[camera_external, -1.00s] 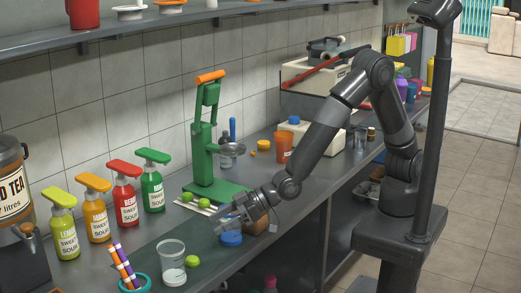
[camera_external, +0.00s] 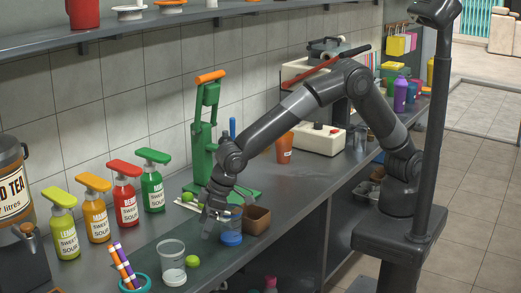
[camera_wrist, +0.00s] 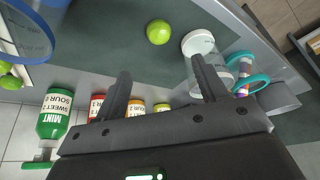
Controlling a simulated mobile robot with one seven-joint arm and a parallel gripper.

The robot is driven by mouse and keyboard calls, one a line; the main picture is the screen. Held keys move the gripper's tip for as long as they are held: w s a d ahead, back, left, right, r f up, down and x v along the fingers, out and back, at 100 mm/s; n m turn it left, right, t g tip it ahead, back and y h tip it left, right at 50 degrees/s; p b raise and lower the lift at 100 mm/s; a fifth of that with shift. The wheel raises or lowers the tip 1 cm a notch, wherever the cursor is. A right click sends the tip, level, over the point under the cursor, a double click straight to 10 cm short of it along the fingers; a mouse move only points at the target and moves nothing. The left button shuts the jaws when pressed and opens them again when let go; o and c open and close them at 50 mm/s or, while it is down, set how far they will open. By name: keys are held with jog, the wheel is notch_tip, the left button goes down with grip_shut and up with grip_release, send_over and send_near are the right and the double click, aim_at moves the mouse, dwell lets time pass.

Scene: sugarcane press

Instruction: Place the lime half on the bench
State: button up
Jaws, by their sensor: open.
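A bright green lime piece (camera_external: 192,260) lies on the grey bench (camera_external: 232,262), right of the clear cup; its cut face does not show, so I cannot tell whether it is a half. It also shows near the top middle of the wrist view (camera_wrist: 158,32). Other limes (camera_external: 187,197) lie by the green press (camera_external: 203,140); they show at the left edge of the wrist view (camera_wrist: 8,82).
Several sauce bottles (camera_external: 125,202) line the wall.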

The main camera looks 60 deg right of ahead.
send_over(193, 257)
jog(key=s+d, duration=0.2)
notch_tip(193, 257, down, 5)
jog(key=shift+w+f, duration=0.1)
jog(key=shift+f, duration=0.1)
jog(key=shift+x, duration=3.05)
jog(key=shift+c, duration=0.5)
jog(key=c, duration=1)
jog(key=shift+c, duration=0.2)
jog(key=shift+r, duration=0.2)
